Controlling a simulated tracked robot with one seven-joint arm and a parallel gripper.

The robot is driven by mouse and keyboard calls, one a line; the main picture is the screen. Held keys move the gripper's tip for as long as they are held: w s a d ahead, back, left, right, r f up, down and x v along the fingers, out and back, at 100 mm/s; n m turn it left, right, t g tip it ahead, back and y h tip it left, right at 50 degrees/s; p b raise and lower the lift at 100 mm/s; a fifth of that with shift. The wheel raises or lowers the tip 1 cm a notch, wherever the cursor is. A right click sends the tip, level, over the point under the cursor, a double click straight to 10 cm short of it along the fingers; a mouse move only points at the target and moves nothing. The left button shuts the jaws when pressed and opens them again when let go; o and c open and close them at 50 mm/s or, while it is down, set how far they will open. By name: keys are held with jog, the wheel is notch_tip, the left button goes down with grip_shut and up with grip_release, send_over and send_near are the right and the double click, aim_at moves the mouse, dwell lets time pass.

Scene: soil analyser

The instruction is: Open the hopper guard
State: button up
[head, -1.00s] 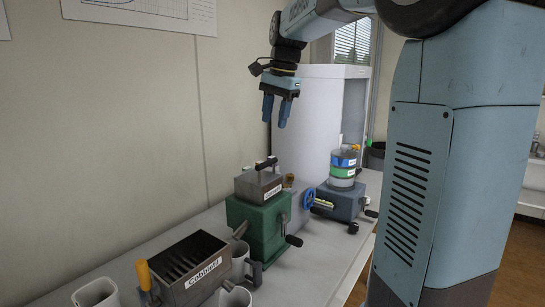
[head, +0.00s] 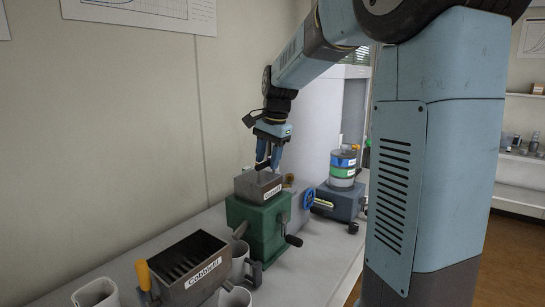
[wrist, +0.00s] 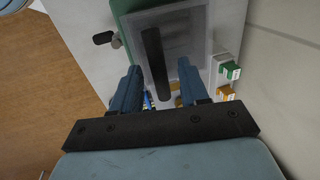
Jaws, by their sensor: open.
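The green machine (head: 258,223) stands on the bench with a grey metal hopper (head: 258,187) on top. The hopper guard (wrist: 192,80) shows in the wrist view as a grey cover with a dark bar handle (wrist: 155,62) along it. My gripper (head: 268,164) is open and points down just above the hopper. In the wrist view its two fingers (wrist: 159,70) lie on either side of the bar, with gaps to it. I cannot tell whether the fingertips are down at the bar's height. In the head view the fingers mostly hide the handle.
A slotted grey box (head: 190,268) with an orange handle stands in front, with mugs (head: 238,262) beside it. A blue-grey machine with stacked sieves (head: 342,167) stands behind to the right. In the wrist view, small green and orange blocks (wrist: 229,70) lie near the wall.

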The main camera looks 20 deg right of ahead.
grip_shut()
dwell(0.3)
dwell(0.3)
jog(key=shift+d, duration=0.25)
jog(key=shift+w+r, duration=0.1)
jog(key=shift+r, duration=0.05)
